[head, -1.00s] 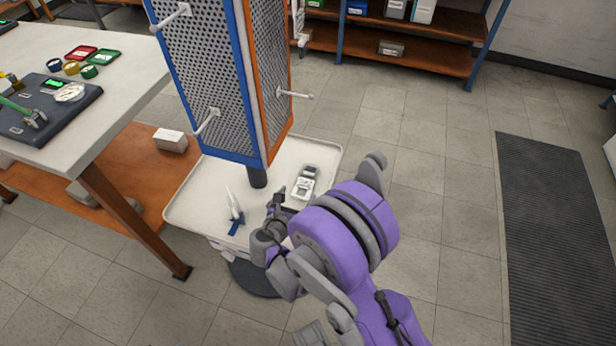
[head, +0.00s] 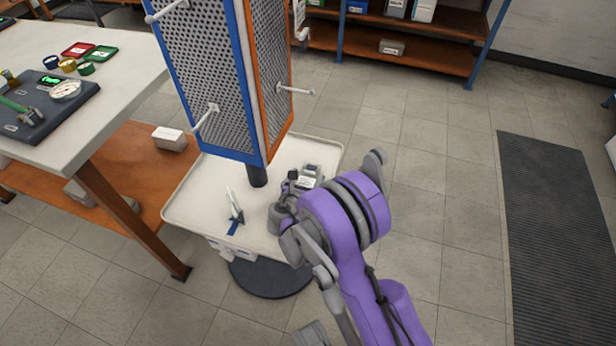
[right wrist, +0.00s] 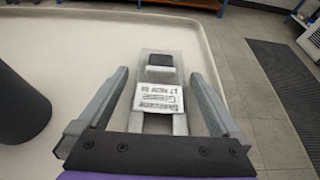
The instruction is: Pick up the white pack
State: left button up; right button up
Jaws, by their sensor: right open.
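The white pack (head: 311,171) lies on the cream tray (head: 190,205) at the foot of the pegboard stand. In the right wrist view the pack (right wrist: 158,98) has a pale body, a printed white label and a dark square near its far end. My right gripper (right wrist: 160,74) is open, with one finger on each side of the pack and a visible gap to each. In the head view my right gripper (head: 290,190) and arm hide the near part of the pack. My left gripper is not in view.
A pegboard stand (head: 215,85) with protruding hooks rises from the tray, close left of my right gripper; its dark post (right wrist: 22,105) shows in the wrist view. A white pointed item with a blue part (head: 235,208) lies left on the tray. A workbench (head: 110,75) stands further left.

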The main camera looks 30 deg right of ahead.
aim_at(307, 178)
jog(key=c, duration=1.3)
notch_tip(307, 178, up, 10)
jog(key=p, duration=0.2)
jog(key=shift+p, duration=0.3)
